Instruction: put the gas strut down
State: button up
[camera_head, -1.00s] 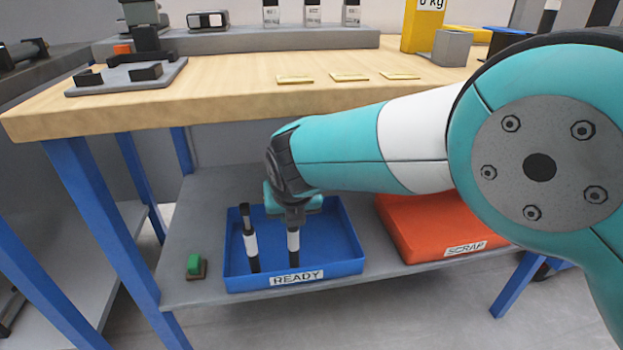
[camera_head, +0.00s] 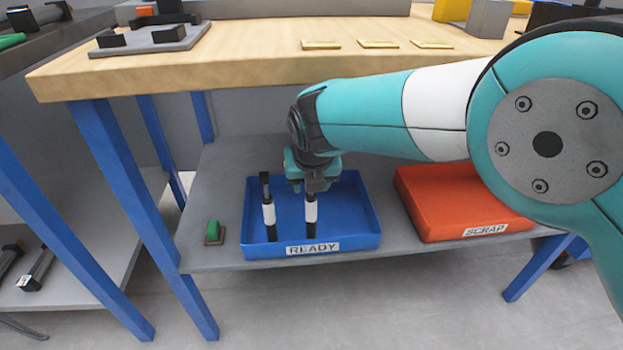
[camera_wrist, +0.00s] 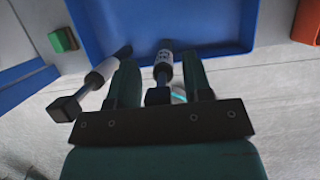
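A gas strut (camera_head: 311,211), black with a white band, stands upright in the blue tray marked READY (camera_head: 366,240) on the lower shelf. My gripper (camera_head: 316,183) is at its upper end. In the wrist view my gripper (camera_wrist: 160,72) has its two fingers apart, with the strut (camera_wrist: 163,70) between them and a gap visible on each side. A second, similar strut (camera_head: 269,213) stands in the same tray to the left; in the wrist view it (camera_wrist: 99,75) lies just outside the left finger. The gripper hides the strut's top in the head view.
An orange tray marked SCRAP (camera_head: 460,200) is to the right on the shelf. A small green block on a brown base (camera_head: 213,231) sits left of the blue tray. The wooden bench top (camera_head: 260,62) overhangs the shelf, with blue legs (camera_head: 130,190) at left.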

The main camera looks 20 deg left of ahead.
jog(key=shift+r, duration=0.2)
jog(key=shift+s+d+r+p, duration=0.1)
jog(key=shift+s+r+p, duration=0.05)
jog(key=shift+r+p, duration=0.4)
jog(key=s+d+p, duration=0.2)
jog(key=s+d, duration=0.4)
jog(key=s, duration=0.4)
jog(key=d+r+m+g, duration=0.1)
jog(key=d+r+m, duration=0.5)
jog(key=d+m, duration=0.35)
jog(key=d+r+m+g, duration=0.1)
jog(key=d+r+m, duration=0.5)
jog(key=d+m, duration=0.35)
jog(key=s+d+r+m+g+y, duration=0.1)
jog(key=s+d+r+m, duration=0.3)
jog(key=s+d+m, duration=0.7)
jog(key=d+m+y, duration=0.1)
jog(key=m, duration=0.4)
jog(key=shift+s+g, duration=0.3)
jog(key=shift+g, duration=0.1)
